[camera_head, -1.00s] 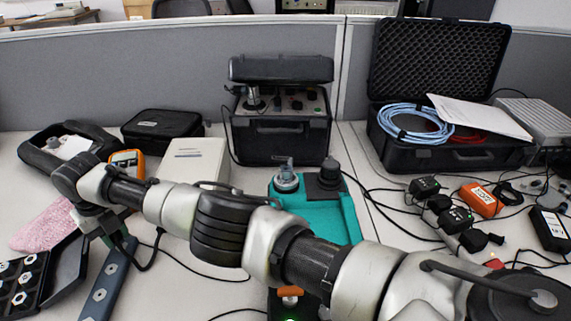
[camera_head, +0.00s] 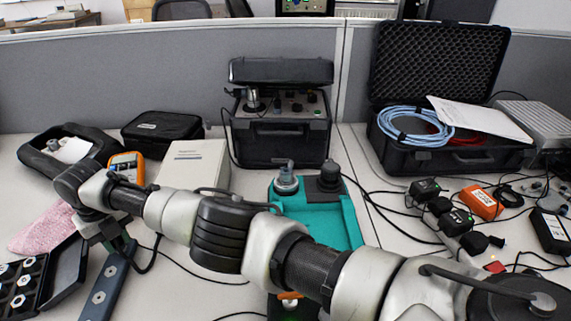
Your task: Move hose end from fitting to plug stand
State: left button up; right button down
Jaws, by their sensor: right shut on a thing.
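My right arm reaches across the picture from the lower right to the left. Its gripper (camera_head: 115,242) points down over the upper end of a blue-grey bar with round pale fittings (camera_head: 104,287), which may be the plug stand. The gripper is shut on the hose end, which is mostly hidden by the fingers. A black hose (camera_head: 148,264) loops from the gripper, down and to the right. I cannot tell whether the hose end touches the bar. The teal fixture (camera_head: 335,222) with two round fittings on top stands mid-table, partly behind my arm. My left gripper is not in view.
A black case of nuts (camera_head: 68,275) and a pink cloth (camera_head: 42,228) lie left of the bar. An orange meter (camera_head: 126,166) and a white box (camera_head: 195,165) stand behind my arm. Cables and black adapters (camera_head: 455,220) crowd the right side.

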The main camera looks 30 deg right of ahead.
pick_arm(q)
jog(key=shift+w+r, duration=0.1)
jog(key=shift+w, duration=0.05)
pick_arm(e)
jog(key=shift+f, duration=0.15)
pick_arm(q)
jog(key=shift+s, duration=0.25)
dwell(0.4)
pick_arm(e)
jog(key=shift+f, duration=0.1)
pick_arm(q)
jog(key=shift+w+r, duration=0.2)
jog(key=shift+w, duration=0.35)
pick_arm(e)
jog(key=shift+f, duration=0.1)
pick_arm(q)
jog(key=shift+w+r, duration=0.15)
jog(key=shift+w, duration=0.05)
pick_arm(e)
jog(key=shift+f, duration=0.1)
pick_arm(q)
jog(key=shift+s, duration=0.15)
pick_arm(e)
jog(key=shift+s, duration=0.1)
jog(key=c, duration=0.8)
grip_release()
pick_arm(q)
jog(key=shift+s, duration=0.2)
